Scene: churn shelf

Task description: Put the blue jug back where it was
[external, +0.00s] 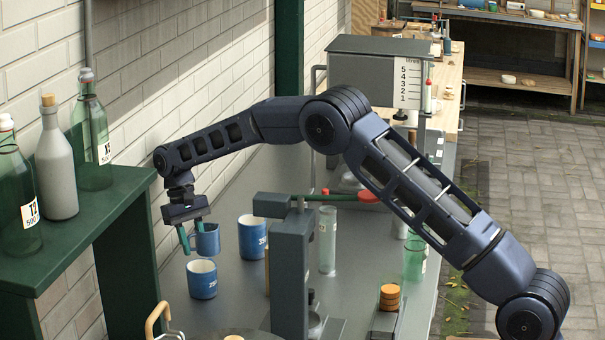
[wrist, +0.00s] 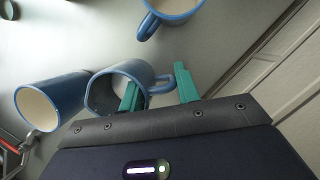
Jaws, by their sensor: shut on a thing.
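My gripper (external: 192,236) has green fingers and points down over the bench, left of centre. It is shut on a blue jug (external: 208,241); in the wrist view one finger is at the rim of this jug (wrist: 104,98) and the other is beyond its handle (wrist: 160,86). Whether the jug touches the bench is unclear. The wrist view also shows one jug at left (wrist: 62,92) and one at top (wrist: 172,16).
A green shelf (external: 115,190) with several bottles is at left, by the brick wall. A grey press-like stand (external: 291,265) with a red-ended lever is right of the jugs. A glass cylinder (external: 327,240) stands beyond it. The bench (external: 220,185) is clear behind the jugs.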

